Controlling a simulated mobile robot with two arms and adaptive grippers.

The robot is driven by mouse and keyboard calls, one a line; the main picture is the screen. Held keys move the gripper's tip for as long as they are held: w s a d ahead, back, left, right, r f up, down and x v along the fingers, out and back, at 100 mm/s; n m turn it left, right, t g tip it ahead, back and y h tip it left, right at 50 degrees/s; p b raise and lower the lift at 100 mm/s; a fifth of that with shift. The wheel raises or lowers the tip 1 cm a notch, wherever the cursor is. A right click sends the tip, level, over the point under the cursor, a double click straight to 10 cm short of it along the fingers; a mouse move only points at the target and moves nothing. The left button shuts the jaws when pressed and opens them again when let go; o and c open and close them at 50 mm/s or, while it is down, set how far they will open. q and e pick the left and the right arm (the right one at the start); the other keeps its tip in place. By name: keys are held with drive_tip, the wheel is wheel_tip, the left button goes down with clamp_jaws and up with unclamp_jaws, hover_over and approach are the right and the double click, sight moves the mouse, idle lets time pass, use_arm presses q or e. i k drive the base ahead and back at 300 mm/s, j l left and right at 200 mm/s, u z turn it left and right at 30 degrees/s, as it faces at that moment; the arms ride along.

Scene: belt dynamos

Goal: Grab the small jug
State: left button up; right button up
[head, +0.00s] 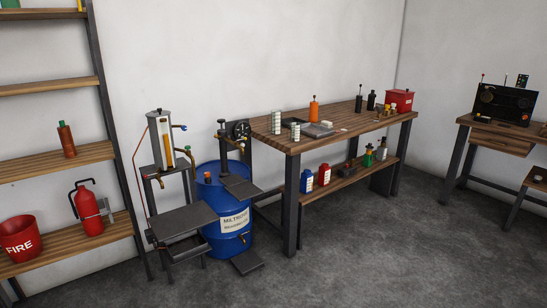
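No thing can be named for certain as the small jug from this distance. On the lower shelf of the workbench stand a small blue container (307,182) and a small red container (324,175), side by side and upright, each with a pale label. Farther right on that shelf are a small green-topped bottle (368,156) and a yellowish bottle with a dark top (381,152). An orange bottle (314,110) stands on the bench top. Neither of my grippers is in view.
A blue drum (228,222) and a metal stand with a clear cylinder (163,140) are left of the workbench (345,136). Shelving at left holds a fire extinguisher (88,209) and a red bucket (20,239). Another table (500,132) stands right. The grey floor in front is clear.

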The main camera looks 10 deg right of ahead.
sight(296, 128)
drive_tip(key=i+l+z, duration=0.15)
drive_tip(key=i+z, duration=0.15)
drive_tip(key=i, duration=0.7)
drive_tip(key=i+j+z, duration=0.1)
drive_tip(key=i+z, duration=0.15)
drive_tip(key=i, duration=0.8)
